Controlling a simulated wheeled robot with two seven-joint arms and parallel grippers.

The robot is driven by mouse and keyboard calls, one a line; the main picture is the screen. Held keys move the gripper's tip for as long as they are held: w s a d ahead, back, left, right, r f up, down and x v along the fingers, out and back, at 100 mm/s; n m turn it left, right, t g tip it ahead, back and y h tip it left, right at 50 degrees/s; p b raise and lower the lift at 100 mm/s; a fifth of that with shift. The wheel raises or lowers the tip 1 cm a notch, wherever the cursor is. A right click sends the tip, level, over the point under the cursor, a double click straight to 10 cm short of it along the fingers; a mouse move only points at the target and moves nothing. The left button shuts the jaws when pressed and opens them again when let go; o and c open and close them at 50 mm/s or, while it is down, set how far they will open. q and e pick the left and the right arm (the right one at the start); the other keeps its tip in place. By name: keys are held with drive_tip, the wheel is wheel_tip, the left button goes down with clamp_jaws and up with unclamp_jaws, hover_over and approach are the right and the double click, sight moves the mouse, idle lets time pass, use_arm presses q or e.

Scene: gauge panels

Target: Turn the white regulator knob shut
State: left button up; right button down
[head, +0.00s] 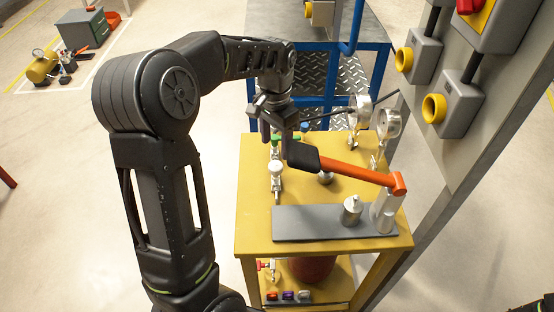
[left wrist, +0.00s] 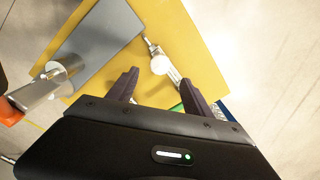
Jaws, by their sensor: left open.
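The white regulator knob (head: 275,167) stands on a small metal valve fitting near the left edge of the yellow table (head: 253,225). In the left wrist view the knob (left wrist: 160,65) shows as a round white cap on a silver fitting. My left gripper (head: 276,138) is open and points down above the table's back left part. In the left wrist view its fingertips (left wrist: 158,80) are spread to either side of the knob's line, and nothing shows between them touching either finger. My right gripper is not in view.
An orange lever (head: 357,172) with a black grip reaches left from a post on a grey plate (head: 305,224), close to my left gripper. Round gauges (head: 388,122) stand at the back right. A green handle (head: 290,139) is behind the knob. A grey panel with yellow-ringed boxes (head: 458,104) rises at right.

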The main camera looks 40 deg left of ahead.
sight(276, 164)
use_arm(q)
wheel_tip(276, 164, down, 8)
drive_tip(key=shift+r+p, duration=0.2)
drive_tip(key=shift+p, duration=0.4)
clamp_jaws()
idle(0.4)
